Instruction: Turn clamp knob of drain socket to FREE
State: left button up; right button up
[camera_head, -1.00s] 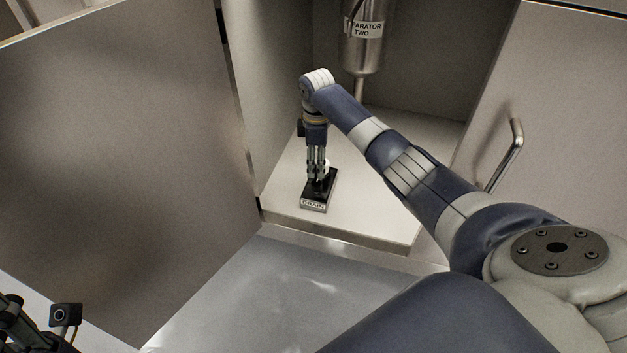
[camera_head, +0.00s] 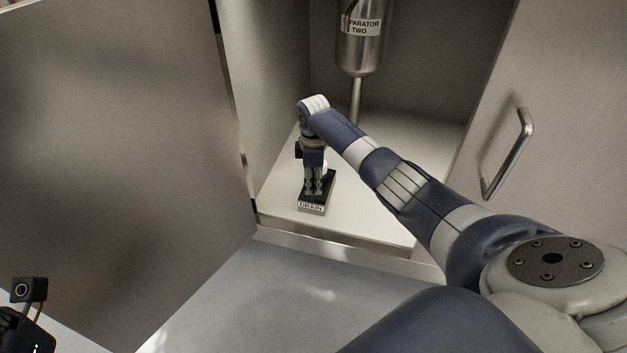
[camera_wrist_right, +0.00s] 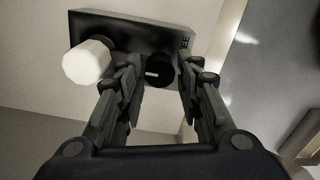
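The drain socket is a small black block (camera_head: 327,191) with a "DRAIN" label on its front, standing on the cabinet floor. In the right wrist view the block (camera_wrist_right: 140,32) carries a round black clamp knob (camera_wrist_right: 160,72) with a short white line. The letters "EE" show on the block to the knob's right; the rest is hidden. A white faceted cap (camera_wrist_right: 88,62) sits left of the knob. My right gripper (camera_head: 313,194) points down over the block. Its fingers (camera_wrist_right: 159,73) stand on either side of the knob, with gaps visible. My left gripper (camera_head: 18,332) shows only partly, its fingers unseen.
A steel vessel (camera_head: 361,45), its label partly hidden and reading "PARATOR TWO", hangs at the back above the cabinet floor (camera_head: 385,190). An open door (camera_head: 110,170) stands left. A panel with a handle (camera_head: 507,155) stands right of my right arm.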

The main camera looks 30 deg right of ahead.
jog(key=c, duration=0.4)
